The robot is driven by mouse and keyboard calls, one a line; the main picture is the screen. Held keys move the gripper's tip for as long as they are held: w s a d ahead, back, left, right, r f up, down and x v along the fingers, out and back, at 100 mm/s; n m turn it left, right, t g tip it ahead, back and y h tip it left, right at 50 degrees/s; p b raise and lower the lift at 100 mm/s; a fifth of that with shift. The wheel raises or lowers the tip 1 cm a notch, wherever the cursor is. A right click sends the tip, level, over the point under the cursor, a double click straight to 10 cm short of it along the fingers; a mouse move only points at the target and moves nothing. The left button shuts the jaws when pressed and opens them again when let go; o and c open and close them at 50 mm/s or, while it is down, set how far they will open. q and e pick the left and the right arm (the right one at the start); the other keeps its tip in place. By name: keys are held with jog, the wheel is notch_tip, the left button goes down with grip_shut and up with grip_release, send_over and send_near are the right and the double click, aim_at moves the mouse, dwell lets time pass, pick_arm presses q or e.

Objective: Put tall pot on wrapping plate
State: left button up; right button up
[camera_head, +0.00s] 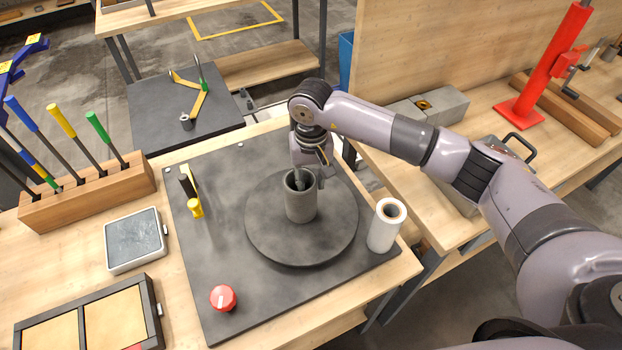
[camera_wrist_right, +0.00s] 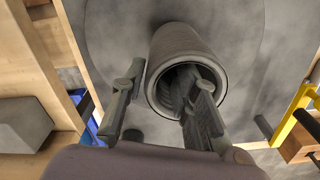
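The tall pot (camera_head: 301,207), a grey hollow cylinder, stands upright on the round dark wrapping plate (camera_head: 272,238), near its middle. My right gripper (camera_head: 303,177) is at the pot's rim from above. In the right wrist view, the gripper (camera_wrist_right: 168,80) has one finger inside the mouth of the pot (camera_wrist_right: 185,45) and the other outside its wall. A gap shows between the outer finger and the wall, so the fingers look open and not clamped. My left gripper is not in view.
A white film roll (camera_head: 386,226) stands right of the plate. A red knob (camera_head: 223,298) and a yellow-handled tool (camera_head: 192,198) are on the dark board (camera_head: 207,265). A wooden block with colored-handled tools (camera_head: 88,203) stands at the left.

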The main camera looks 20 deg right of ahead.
jog(key=shift+o, duration=0.9)
jog(key=shift+r, duration=0.25)
notch_tip(320, 180, up, 12)
jog(key=b, duration=0.3)
jog(key=shift+f, duration=0.2)
